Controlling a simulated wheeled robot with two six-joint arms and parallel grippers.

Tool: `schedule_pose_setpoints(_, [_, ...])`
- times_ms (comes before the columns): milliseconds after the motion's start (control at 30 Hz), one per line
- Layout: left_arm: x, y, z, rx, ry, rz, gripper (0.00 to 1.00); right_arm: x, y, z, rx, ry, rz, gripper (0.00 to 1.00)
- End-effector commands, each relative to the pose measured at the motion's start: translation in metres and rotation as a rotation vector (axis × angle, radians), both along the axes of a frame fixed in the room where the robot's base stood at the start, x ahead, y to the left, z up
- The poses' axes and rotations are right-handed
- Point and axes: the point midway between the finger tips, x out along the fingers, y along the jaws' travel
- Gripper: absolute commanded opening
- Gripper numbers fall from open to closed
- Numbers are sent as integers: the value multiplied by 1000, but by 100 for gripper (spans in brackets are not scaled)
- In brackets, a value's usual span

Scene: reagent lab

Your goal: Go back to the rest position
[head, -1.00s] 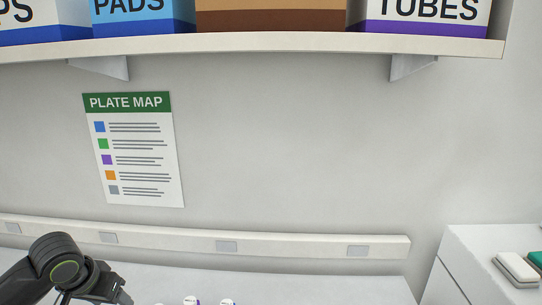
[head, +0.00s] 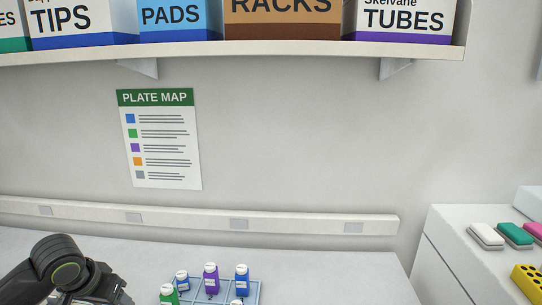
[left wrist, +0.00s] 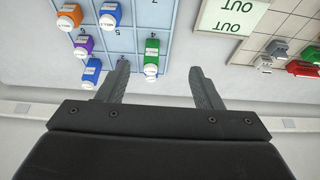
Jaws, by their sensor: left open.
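My left gripper (left wrist: 158,88) is open and empty in the left wrist view, its two fingers apart. A blue gridded rack (left wrist: 125,42) with several capped bottles lies beyond the fingers. A green bottle (left wrist: 151,55) stands near the fingertips, between them in the picture; I cannot tell the distance. In the head view, my left arm (head: 65,265) comes in at the lower left, with its fingers out of frame. The rack (head: 253,290) with a purple bottle (head: 211,279) and blue bottles (head: 242,279) shows at the bottom edge. My right gripper is in neither view.
A shelf (head: 230,48) with labelled boxes runs above the bench. A plate map (head: 160,140) hangs on the wall. A white cabinet (head: 450,245) at the right bears coloured blocks and a yellow rack (head: 528,280). An OUT mat (left wrist: 230,17) lies beside the bottle rack.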

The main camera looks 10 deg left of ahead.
Motion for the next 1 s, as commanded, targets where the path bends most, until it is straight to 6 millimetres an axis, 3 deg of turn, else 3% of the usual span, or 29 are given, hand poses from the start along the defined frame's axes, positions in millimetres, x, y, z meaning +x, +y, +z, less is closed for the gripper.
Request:
schedule_pose_setpoints(367, [-27,-27,-62,0,13,-70,60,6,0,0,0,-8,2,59])
schedule_pose_setpoints(567, [-54,-49,-101,1,15,-108,60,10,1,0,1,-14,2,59])
schedule_pose_setpoints(800, [-119,-88,-155,19,15,-124,60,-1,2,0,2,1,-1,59])
schedule_pose_setpoints(1000, [-170,-107,-175,62,30,-89,60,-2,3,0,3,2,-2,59])
